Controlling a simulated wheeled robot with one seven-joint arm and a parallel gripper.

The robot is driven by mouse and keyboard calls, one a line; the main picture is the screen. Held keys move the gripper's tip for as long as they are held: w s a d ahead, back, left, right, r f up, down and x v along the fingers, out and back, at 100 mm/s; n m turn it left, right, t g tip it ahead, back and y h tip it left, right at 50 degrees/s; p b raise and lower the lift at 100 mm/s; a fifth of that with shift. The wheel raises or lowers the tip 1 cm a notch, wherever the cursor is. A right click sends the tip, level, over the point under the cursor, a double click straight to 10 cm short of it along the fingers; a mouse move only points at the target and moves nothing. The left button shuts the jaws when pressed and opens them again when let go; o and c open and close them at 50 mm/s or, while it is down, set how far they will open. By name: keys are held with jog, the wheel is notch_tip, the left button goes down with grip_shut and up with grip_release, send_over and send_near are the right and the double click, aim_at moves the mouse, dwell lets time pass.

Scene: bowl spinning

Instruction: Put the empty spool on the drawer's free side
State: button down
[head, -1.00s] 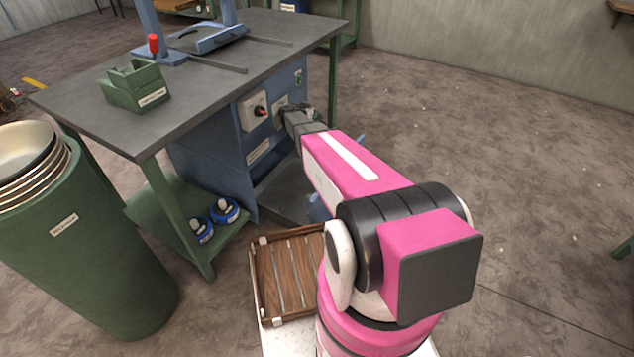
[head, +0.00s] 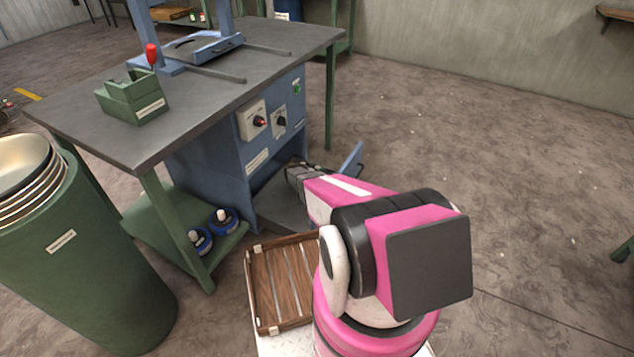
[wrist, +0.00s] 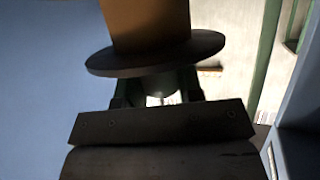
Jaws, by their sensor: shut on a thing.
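My gripper (head: 293,172) is low in front of the blue cabinet under the workbench, by the open drawer. In the wrist view my gripper (wrist: 156,92) is shut on a spool (wrist: 155,55) with a dark round flange and a brown core. The spool's far end is outside the wrist view, and my arm hides it in the head view. The drawer's grey floor (head: 277,208) shows left of my arm, and a blue panel (head: 351,160), likely its front, shows to the right. Much of the drawer's inside is hidden, so I cannot tell which side is free.
The workbench (head: 205,95) carries a green box (head: 132,98) and a blue frame. Cabinet knobs (head: 260,121) are just above my gripper. Blue spools (head: 222,220) stand on the lower shelf. A wooden crate (head: 285,285) is near my base. A green bin (head: 80,265) stands left.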

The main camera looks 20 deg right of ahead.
jog(key=shift+f, duration=3.2)
jog(key=c, duration=0.8)
grip_release()
jog(key=shift+f, duration=0.1)
